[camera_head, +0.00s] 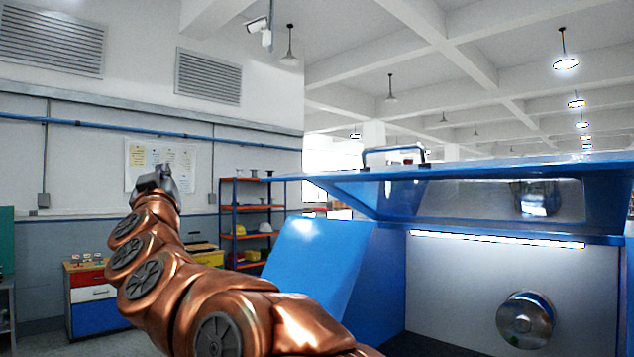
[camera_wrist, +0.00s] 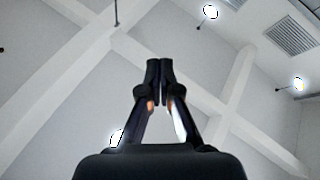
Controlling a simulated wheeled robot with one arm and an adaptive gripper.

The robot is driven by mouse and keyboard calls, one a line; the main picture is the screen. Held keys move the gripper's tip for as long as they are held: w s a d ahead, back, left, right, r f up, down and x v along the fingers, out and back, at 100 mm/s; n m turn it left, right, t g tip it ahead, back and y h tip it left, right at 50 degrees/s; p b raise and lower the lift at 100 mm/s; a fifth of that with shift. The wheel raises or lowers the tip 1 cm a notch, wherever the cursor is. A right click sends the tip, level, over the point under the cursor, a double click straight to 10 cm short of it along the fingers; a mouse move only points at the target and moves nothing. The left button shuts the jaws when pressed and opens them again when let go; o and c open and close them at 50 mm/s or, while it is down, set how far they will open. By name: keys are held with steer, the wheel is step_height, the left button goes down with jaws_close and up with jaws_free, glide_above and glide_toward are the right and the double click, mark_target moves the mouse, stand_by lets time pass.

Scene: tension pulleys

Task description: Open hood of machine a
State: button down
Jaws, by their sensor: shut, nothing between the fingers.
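The blue machine (camera_head: 389,290) stands at the right in the head view. Its blue hood (camera_head: 470,170) is raised, roughly level across the top, with a window in its sloping front panel. A handle (camera_head: 394,150) sits on top of the hood near its left end. The space below the hood is open and shows a lit interior. My gripper (camera_head: 160,172) is up at the left, well apart from the hood and handle. In the wrist view my gripper (camera_wrist: 159,65) points at the ceiling, its fingers together with nothing between them.
Inside the machine are a light strip (camera_head: 498,239) and a round metal pulley (camera_head: 525,320). A shelf rack (camera_head: 250,225) and a drawer cabinet (camera_head: 92,300) stand by the back wall. The space around my gripper looks free.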

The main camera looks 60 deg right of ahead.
steer(key=s+d+m+g+h+b, duration=0.2)
steer(key=s+d+m+g+h, duration=0.7)
steer(key=s+d+m+g, duration=1.3)
steer(key=shift+d+r+n+g+p, duration=0.2)
steer(key=shift+d+n+g+p, duration=0.3)
steer(key=shift+d+n, duration=0.4)
steer(key=shift+d+r+n+g+p, duration=0.25)
steer(key=shift+d+n+g+p, duration=0.15)
steer(key=shift+d+n, duration=0.5)
steer(key=shift+d+r+n+g+p, duration=0.2)
steer(key=shift+d+n+g+p, duration=0.35)
steer(key=shift+d, duration=0.55)
steer(key=shift+f, duration=0.1)
step_height(320, 180, down, 12)
steer(key=a+h+b, duration=0.2)
steer(key=b, duration=0.8)
steer(key=shift+w+r, duration=0.2)
steer(key=shift+r, duration=0.05)
